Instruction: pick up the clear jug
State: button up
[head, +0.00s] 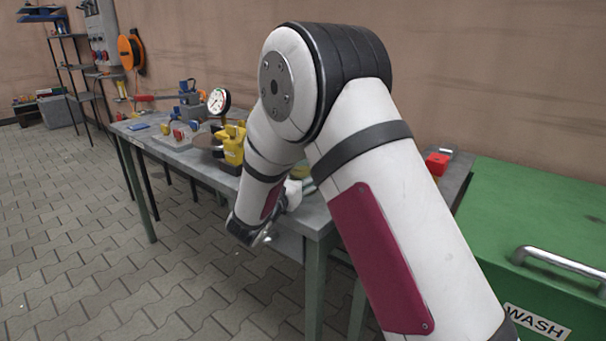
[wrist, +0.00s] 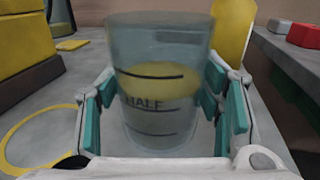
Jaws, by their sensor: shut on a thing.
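The clear jug (wrist: 160,50) stands upright in the middle of the wrist view, with dark level lines and the word HALF on its side. A yellow patch shows in or through its wall; I cannot tell which. My gripper (wrist: 160,108) is shut on the jug, with teal finger pads on its left and right sides. I cannot tell whether its base touches the bench. In the head view my arm hides the jug and most of my gripper.
The grey workbench (head: 172,150) carries a dial gauge (head: 219,101) and a yellow machine part (head: 231,146). In the wrist view, a yellow ring (wrist: 22,128) lies left of the jug and a red block (wrist: 303,36) is at right. A green wash cabinet (head: 540,215) is at right.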

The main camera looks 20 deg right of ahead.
jog(key=shift+r, duration=0.15)
jog(key=shift+r+p, duration=0.7)
jog(key=shift+r, duration=0.6)
jog(key=s+a+r+p, duration=0.1)
jog(key=s+a, duration=0.2)
jog(key=s, duration=0.4)
jog(key=s+a+r+p, duration=0.1)
jog(key=s+a+p, duration=0.1)
jog(key=s, duration=0.5)
jog(key=shift+s+a, duration=0.25)
jog(key=shift+a, duration=0.45)
jog(key=shift+s+r+p, duration=0.1)
jog(key=shift+r+p, duration=0.05)
jog(key=shift+p, duration=0.35)
